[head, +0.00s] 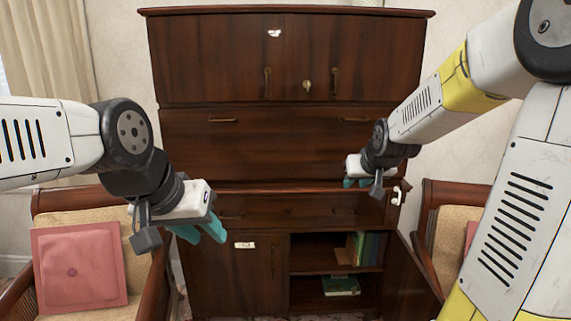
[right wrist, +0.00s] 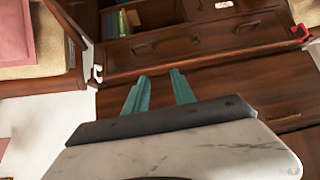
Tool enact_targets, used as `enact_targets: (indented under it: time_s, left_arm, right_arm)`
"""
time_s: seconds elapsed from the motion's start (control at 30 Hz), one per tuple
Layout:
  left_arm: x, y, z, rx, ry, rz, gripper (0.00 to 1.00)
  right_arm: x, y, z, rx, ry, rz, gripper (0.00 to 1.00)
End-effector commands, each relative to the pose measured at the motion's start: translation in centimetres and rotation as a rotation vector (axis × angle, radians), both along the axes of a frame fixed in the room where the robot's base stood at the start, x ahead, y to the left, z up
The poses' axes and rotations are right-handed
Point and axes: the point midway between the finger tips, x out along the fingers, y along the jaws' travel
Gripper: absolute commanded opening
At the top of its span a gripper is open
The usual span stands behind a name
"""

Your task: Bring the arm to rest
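My left gripper (head: 203,230) hangs in front of the cabinet's lower left part, its teal fingers pointing down and apart. Nothing shows between them. My right gripper (head: 357,182) is in front of the cabinet at the height of its ledge, on the right. In the right wrist view the two teal fingers of this gripper (right wrist: 159,80) stand apart with nothing between them, in front of the dark wood.
A tall dark wooden cabinet (head: 245,142) fills the middle. Its lower right door (head: 408,285) stands open, showing shelves with books (head: 368,248). Armchairs flank it; a pink cushion (head: 80,265) lies on the left one. A white hook-like thing (head: 397,195) is beside the right gripper.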

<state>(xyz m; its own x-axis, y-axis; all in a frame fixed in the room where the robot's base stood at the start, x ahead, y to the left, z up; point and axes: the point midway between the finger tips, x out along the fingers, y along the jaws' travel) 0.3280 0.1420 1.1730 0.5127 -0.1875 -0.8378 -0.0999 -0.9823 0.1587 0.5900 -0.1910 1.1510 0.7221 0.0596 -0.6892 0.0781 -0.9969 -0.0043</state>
Motion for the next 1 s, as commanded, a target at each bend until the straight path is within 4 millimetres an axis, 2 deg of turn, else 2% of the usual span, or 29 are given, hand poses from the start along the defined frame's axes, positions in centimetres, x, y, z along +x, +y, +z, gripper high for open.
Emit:
enact_targets:
  time_s: [0.03, 0.1, 0.3, 0.4, 0.5, 0.67, 1.0]
  left_arm:
    - [0.0, 0.0, 0.0, 0.000, 0.000, 0.000, 0.36]
    - [0.0, 0.0, 0.0, 0.000, 0.000, 0.000, 0.36]
    - [0.0, 0.0, 0.0, 0.000, 0.000, 0.000, 0.36]
    - [0.0, 0.0, 0.0, 0.000, 0.000, 0.000, 0.36]
    - [0.0, 0.0, 0.0, 0.000, 0.000, 0.000, 0.36]
    - [0.0, 0.0, 0.0, 0.000, 0.000, 0.000, 0.36]
    - [0.0, 0.0, 0.0, 0.000, 0.000, 0.000, 0.36]
  right_arm:
    - [-2.9, 0.7, 1.5, 0.011, 0.017, 0.002, 0.31]
    - [-6.7, 1.5, 2.5, 0.028, 0.055, 0.004, 0.31]
    - [-17.5, 3.5, 3.4, 0.085, 0.165, 0.019, 0.31]
    - [-21.7, 4.2, 3.0, 0.106, 0.211, 0.029, 0.31]
    - [-24.5, 4.6, 2.6, 0.121, 0.242, 0.038, 0.31]
    - [-26.2, 4.9, 2.2, 0.131, 0.266, 0.044, 0.31]
    - [-26.2, 4.9, 2.2, 0.131, 0.266, 0.044, 0.31]
